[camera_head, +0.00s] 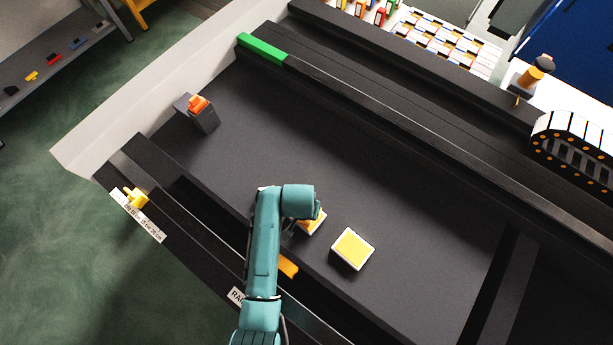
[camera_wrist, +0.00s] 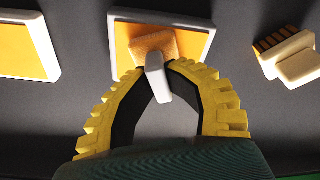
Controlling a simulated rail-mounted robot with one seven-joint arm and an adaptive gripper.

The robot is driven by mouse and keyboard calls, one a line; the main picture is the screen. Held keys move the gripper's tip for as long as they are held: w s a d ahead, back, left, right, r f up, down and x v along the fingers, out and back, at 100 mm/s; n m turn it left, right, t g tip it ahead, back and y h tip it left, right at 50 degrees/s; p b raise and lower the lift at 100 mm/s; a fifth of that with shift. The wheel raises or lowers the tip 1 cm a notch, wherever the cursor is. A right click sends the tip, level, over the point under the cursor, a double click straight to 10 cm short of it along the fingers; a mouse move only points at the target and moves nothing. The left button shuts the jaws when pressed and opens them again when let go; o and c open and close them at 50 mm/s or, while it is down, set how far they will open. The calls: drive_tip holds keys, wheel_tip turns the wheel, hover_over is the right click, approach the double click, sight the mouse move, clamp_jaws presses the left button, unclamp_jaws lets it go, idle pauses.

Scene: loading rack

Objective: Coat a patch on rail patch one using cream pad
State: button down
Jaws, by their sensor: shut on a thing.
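My gripper (camera_wrist: 172,66) is shut on the white handle (camera_wrist: 157,82) of a small orange-brown pad (camera_wrist: 153,45). The pad is over a white-rimmed tray (camera_wrist: 208,47) with a yellow-orange face; I cannot tell whether they touch. An orange patch (camera_head: 288,267) shows on the front rail beside my arm. A green piece (camera_head: 262,49) lies on the back rail. I cannot tell which one is rail patch one.
A second yellow tray (camera_head: 353,249) lies to the right on the dark surface. A brush (camera_wrist: 285,55) lies near the tray in the wrist view. A dark block with an orange top (camera_head: 199,104) stands upper left. A yellow piece (camera_head: 135,197) sits on the front rail. The surface's middle is clear.

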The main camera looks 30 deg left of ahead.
drive_tip(key=shift+s+d+f, duration=0.1)
drive_tip(key=shift+s+f, duration=0.25)
drive_tip(key=shift+f, duration=0.05)
wheel_tip(320, 180, up, 3)
drive_tip(key=p, duration=0.2)
drive_tip(key=shift+f+p, duration=0.15)
drive_tip(key=shift+p, duration=0.25)
drive_tip(key=shift+w+r+p, duration=0.15)
drive_tip(key=shift+r+p, duration=0.6)
drive_tip(key=shift+r, duration=0.1)
wheel_tip(320, 180, up, 3)
drive_tip(key=p, duration=0.3)
drive_tip(key=shift+r, duration=0.2)
drive_tip(key=shift+f, duration=0.1)
